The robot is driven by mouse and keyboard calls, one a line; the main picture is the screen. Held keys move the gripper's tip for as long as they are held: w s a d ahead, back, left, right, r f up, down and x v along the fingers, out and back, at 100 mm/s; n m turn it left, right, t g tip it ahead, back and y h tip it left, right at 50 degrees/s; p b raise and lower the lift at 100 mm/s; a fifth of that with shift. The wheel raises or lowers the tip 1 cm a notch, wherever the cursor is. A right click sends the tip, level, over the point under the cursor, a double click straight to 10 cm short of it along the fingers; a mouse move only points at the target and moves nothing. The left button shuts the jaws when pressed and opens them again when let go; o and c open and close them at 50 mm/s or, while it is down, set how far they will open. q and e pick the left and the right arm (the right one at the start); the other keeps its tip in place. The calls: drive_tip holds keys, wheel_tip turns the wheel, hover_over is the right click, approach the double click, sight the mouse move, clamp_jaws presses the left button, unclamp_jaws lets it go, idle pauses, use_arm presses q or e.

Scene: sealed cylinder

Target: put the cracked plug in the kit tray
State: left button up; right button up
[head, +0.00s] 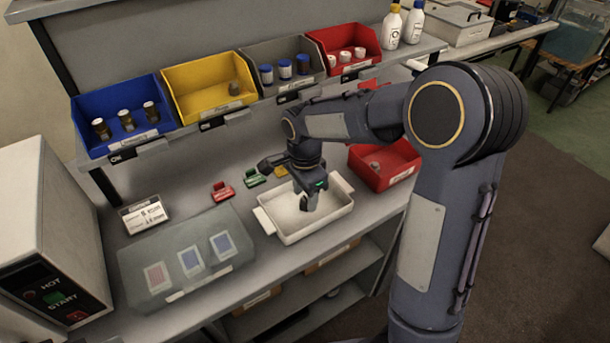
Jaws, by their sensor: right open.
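The white kit tray (277,228) stands on the bench in the middle of the head view. My right gripper (309,203) points down over the tray's inside and is open. The tray floor that shows looks bare; the part behind the gripper is hidden. I cannot tell which thing is the cracked plug. A small grey plug-like piece (234,88) sits in the yellow bin (190,97). Another small grey piece (375,166) lies in the low red bin (400,178) right of the tray. No crack shows at this size. My left gripper is not in view.
Blue (92,108), grey (262,55) and red (335,38) bins on the shelf hold small capped parts. A translucent case (205,285) and a machine with a START button (62,297) stand left.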

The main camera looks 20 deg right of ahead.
sight(305, 198)
wheel_tip(305, 198, up, 10)
drive_tip(key=s+a+f+n+t+y, duration=0.1)
drive_tip(key=s+n+t+y, duration=0.2)
drive_tip(key=s+n, duration=1.1)
drive_tip(key=s+t, duration=0.2)
drive_tip(key=s, duration=0.5)
drive_tip(key=shift+s+n+t+y, duration=0.4)
drive_tip(key=shift+a+f, duration=0.1)
drive_tip(key=shift+c, duration=0.5)
